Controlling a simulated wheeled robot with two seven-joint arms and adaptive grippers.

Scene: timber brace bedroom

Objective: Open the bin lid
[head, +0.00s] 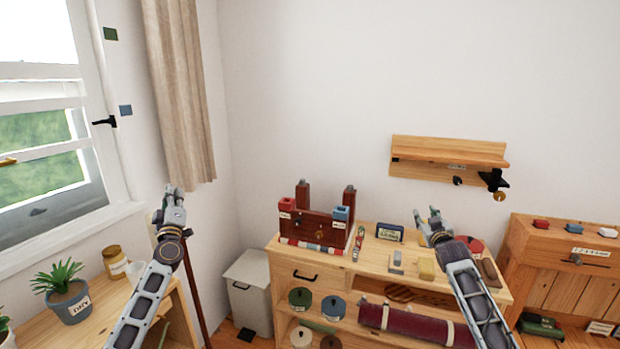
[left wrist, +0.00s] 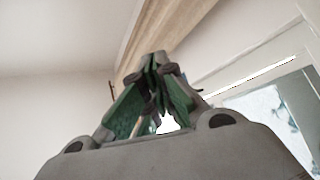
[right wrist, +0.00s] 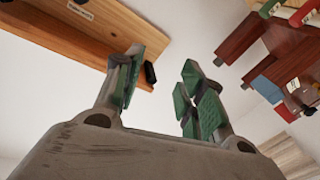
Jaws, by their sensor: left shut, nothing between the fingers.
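The bin (head: 248,293) is a light grey box on the floor, between the small desk and the wooden cabinet. Its lid (head: 247,267) lies flat across the top and looks closed. A dark pedal (head: 246,335) shows at its foot. My left gripper (head: 174,190) is raised near the curtain, up and to the left of the bin, apart from it. Its fingers meet in the left wrist view (left wrist: 156,85), with nothing between them. My right gripper (head: 428,216) is raised over the right part of the cabinet. Its fingers are apart and empty in the right wrist view (right wrist: 160,85).
The wooden cabinet (head: 284,262) stands right of the bin, with a dark red rack (head: 314,226) on top. A desk (head: 108,312) with a potted plant (head: 67,293) is at left. A thin brown pole (head: 192,285) stands between desk and bin. A wall shelf (head: 448,153) hangs at right.

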